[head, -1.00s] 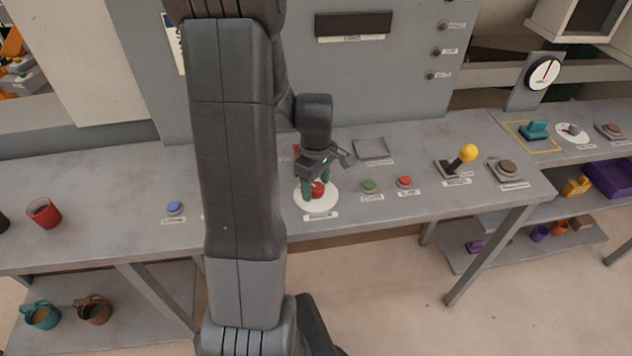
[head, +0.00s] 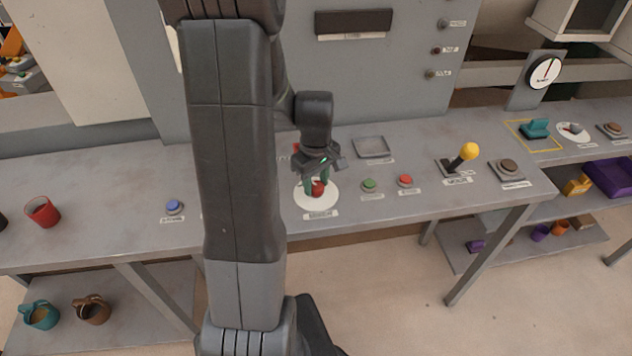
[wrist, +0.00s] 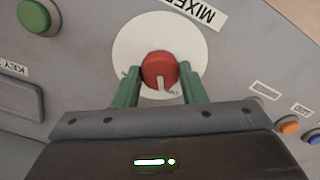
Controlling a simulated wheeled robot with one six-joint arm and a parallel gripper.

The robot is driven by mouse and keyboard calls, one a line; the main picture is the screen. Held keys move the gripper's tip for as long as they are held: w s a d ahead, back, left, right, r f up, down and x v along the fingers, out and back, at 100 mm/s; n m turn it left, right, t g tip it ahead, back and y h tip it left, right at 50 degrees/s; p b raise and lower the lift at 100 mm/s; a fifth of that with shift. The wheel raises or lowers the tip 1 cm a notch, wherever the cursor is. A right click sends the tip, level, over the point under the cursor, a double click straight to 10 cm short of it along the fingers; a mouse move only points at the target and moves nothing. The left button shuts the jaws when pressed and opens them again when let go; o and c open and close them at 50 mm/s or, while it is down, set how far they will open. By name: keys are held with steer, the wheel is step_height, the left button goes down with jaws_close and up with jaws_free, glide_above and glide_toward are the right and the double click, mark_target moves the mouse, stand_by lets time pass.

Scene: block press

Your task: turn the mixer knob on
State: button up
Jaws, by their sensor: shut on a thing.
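The mixer knob is red and round on a white disc (wrist: 133,43) with a "MIXER" label. In the wrist view the knob (wrist: 159,67) sits between the green fingers of my gripper (wrist: 160,82), which is shut on it from both sides. A pale pointer mark on the knob points down in that view, toward small print on the disc's lower edge, too blurred to read surely. In the head view the knob (head: 318,190) and its disc (head: 304,203) are on the grey bench below my gripper (head: 318,183). The knob's far side is partly hidden.
Right of the disc are a green button (head: 369,185), a red button (head: 405,181) and a yellow-topped lever (head: 467,153). A shallow tray (head: 371,147) lies behind. A blue button (head: 174,207) and red cup (head: 43,212) stand at left.

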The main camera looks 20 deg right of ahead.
mark_target(316, 185)
steer(key=m+b, duration=0.1)
steer(key=m, duration=1)
steer(key=shift+b, duration=0.3)
steer(key=shift+m, duration=1.9)
steer(key=o, duration=1)
steer(key=shift+r, duration=0.1)
step_height(316, 185, up, 14)
steer(key=shift+f, duration=0.2)
